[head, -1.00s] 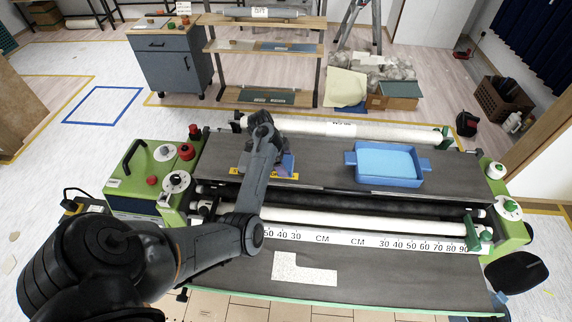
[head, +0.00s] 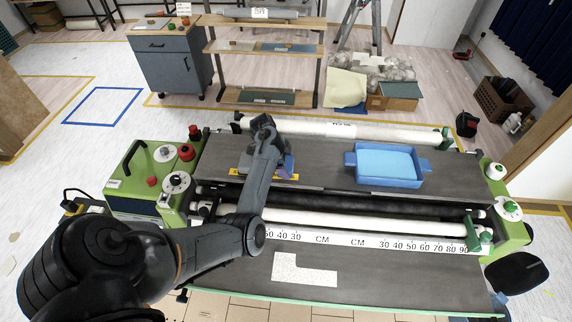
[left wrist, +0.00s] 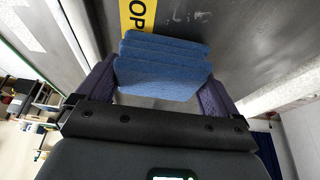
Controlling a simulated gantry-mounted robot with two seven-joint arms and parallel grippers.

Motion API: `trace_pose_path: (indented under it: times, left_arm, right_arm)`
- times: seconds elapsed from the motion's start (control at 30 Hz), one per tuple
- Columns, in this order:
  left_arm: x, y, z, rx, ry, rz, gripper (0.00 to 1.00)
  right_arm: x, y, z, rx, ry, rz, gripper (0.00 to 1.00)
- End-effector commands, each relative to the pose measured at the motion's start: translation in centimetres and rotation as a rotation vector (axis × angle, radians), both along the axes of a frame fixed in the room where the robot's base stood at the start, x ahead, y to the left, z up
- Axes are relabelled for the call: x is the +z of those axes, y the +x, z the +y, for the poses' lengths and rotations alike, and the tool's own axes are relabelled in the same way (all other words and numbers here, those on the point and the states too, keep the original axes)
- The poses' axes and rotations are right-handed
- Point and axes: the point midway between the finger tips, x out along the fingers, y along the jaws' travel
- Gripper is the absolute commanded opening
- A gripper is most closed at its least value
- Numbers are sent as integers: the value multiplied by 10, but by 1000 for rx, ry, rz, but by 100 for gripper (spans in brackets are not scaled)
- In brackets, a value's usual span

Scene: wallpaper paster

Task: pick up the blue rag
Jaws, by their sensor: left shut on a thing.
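The blue rag (left wrist: 165,68) is a folded stack of blue cloth layers and shows between the two purple fingers in the left wrist view. My left gripper (left wrist: 160,82) is shut on it, with one finger at each side. In the head view my left gripper (head: 268,167) is at the left part of the machine's dark upper bed, beside a yellow label strip (head: 238,171). Only a little of the rag (head: 288,163) shows there, as the gripper hides most of it. I cannot tell whether the rag touches the bed. My right gripper is not in view.
A blue tray (head: 418,165) stands on the bed to the right. White rollers (head: 340,129) run behind and in front of the bed. Green end units with knobs (head: 180,182) stand at both sides. A patterned white piece (head: 303,272) lies on the front surface. The middle bed is clear.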

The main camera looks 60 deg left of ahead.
Motion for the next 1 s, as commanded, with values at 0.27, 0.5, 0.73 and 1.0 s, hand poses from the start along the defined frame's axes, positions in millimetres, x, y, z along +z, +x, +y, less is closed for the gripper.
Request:
trace_pose_path:
  times: [0.27,0.5,0.73,1.0]
  left_arm:
    - [24,0,2,1,4,-1,64]
    - [56,-2,-32,-3,3,-1,64]
    - [83,-4,-77,-3,3,-1,64]
    - [106,-6,-109,-1,0,0,64]
  right_arm:
    - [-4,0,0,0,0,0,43]
    - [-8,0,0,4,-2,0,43]
    - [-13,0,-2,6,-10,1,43]
    - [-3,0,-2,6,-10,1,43]
